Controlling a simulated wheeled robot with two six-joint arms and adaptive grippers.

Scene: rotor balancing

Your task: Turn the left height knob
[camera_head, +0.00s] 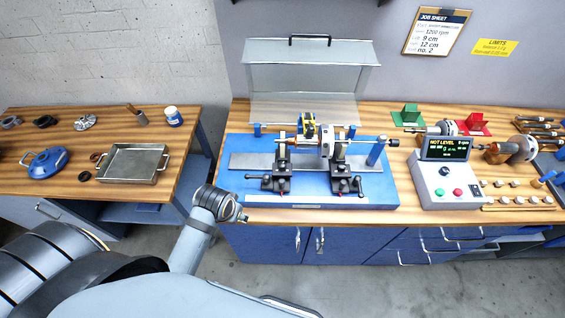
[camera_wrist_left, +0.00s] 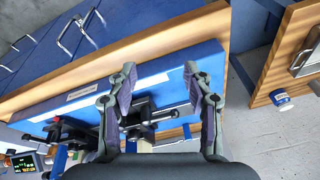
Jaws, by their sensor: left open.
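The balancing machine stands on a blue base (camera_head: 222,172) on the bench. Its left pedestal (camera_head: 281,165) has a dark knob (camera_head: 250,177) sticking out at its lower left and dark clamp parts at its foot; I cannot tell for certain which is the height knob. In the left wrist view the dark pedestal parts (camera_wrist_left: 143,108) show between and beyond the fingers. My left gripper (camera_head: 242,217) is in front of the bench's front edge, below and left of the left pedestal. In its wrist view the gripper (camera_wrist_left: 160,72) is open, its fingers apart and empty. My right gripper is not in view.
A rotor (camera_head: 326,142) sits on the pedestals, with a clear raised cover (camera_head: 310,80) behind. A control box (camera_head: 447,185) reading NOT LEVEL stands to the right. A floor gap separates the tables.

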